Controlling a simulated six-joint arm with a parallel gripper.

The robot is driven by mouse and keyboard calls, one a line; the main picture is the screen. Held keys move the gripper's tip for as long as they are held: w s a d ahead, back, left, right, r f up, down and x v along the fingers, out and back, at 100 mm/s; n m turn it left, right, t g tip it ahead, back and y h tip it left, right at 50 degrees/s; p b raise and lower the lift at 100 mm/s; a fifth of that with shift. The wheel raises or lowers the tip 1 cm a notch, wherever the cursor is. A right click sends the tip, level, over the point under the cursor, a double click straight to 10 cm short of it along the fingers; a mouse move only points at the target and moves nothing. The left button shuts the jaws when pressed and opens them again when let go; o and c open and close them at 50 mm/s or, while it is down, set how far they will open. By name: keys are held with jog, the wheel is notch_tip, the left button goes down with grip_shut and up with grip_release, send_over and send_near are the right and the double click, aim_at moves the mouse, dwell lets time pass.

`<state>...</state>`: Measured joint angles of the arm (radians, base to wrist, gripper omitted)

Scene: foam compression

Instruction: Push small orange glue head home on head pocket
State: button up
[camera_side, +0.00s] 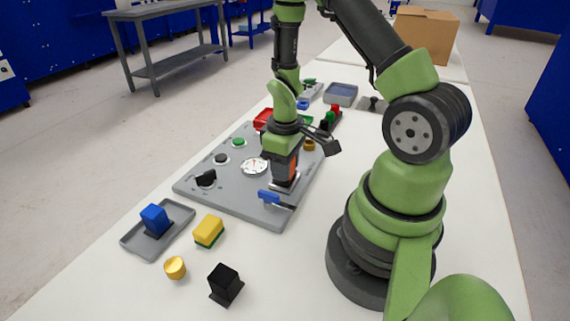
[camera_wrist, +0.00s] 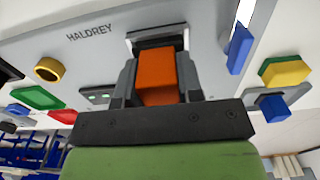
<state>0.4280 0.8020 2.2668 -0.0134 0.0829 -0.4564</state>
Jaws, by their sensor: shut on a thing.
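The orange glue head (camera_wrist: 158,76) is a small block between the two dark fingers of my gripper (camera_wrist: 160,88) in the wrist view. My gripper (camera_side: 284,177) is shut on it and points down at the grey panel in the side view, where a sliver of the orange head (camera_side: 293,165) shows. The head pocket (camera_wrist: 157,39) is a dark, pale-rimmed recess just beyond the head in the wrist view. In the side view my gripper is right over the pocket's pale rim (camera_side: 286,185). The head's lower end is hidden, so I cannot tell how deep it sits.
The grey panel (camera_side: 232,205) carries a dial (camera_side: 254,166), a black knob (camera_side: 205,178), a green button (camera_side: 239,142) and a blue-handled lever (camera_side: 270,197) close to my gripper. A tray with a blue block (camera_side: 154,218), a yellow block (camera_side: 209,230) and a black block (camera_side: 225,283) lie in front.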

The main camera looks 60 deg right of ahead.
jog(key=shift+f, duration=0.5)
jog(key=o, duration=1.1)
notch_tip(320, 180, up, 10)
jog(key=shift+r, duration=0.1)
jog(key=s+a+r+m+t, duration=0.1)
jog(key=s+a+r+t, duration=0.1)
jog(key=a+r, duration=0.2)
jog(key=s+a+r+m+t+y, duration=0.1)
jog(key=s+a+r+t, duration=0.1)
jog(key=r, duration=0.5)
jog(key=s+a+r+m+t+y, duration=0.1)
jog(key=s+a+r+m+t, duration=0.1)
jog(key=a+r, duration=0.4)
jog(key=shift+s+a+r+t, duration=0.1)
jog(key=shift+s+a+t, duration=0.15)
jog(key=shift+s, duration=0.2)
jog(key=shift+s+a+r+t, duration=0.1)
jog(key=shift+s+a+t, duration=0.05)
jog(key=shift+s+t, duration=0.25)
